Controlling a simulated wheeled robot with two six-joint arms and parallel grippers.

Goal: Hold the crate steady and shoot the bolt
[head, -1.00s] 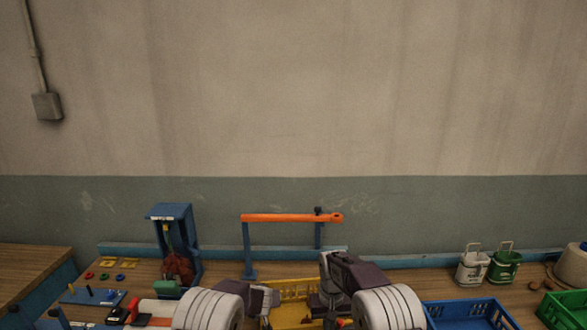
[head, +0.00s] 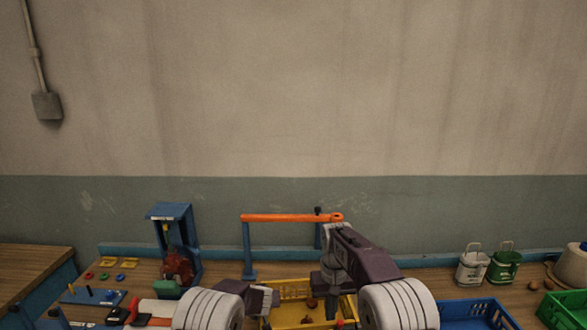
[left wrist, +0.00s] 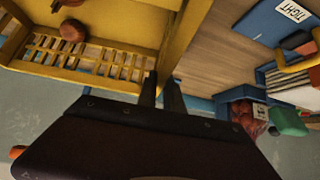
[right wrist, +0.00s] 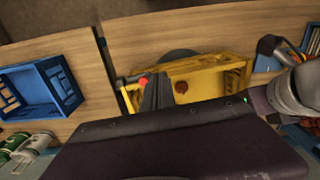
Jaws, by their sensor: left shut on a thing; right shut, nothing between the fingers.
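The yellow crate (head: 290,290) stands on the bench in front of me, partly hidden by my arms. A few brown lumps (left wrist: 73,30) lie in it. My left gripper (left wrist: 160,80) is shut on the rim of the crate's wall, which passes between its fingers in the left wrist view. My right gripper (head: 333,308) is shut and empty, pointing down at the crate's right end. In the right wrist view its fingertips (right wrist: 156,80) appear beside a small red knob (right wrist: 143,82), probably the bolt's; I cannot tell whether they touch. The rest of the bolt is hidden.
A blue crate (head: 470,312) stands to the right, with a green crate (head: 565,308) beyond. White and green canisters (head: 473,266) stand behind. An orange bar (head: 290,217) on blue posts rises behind the yellow crate. A blue stand (head: 172,240) is at left.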

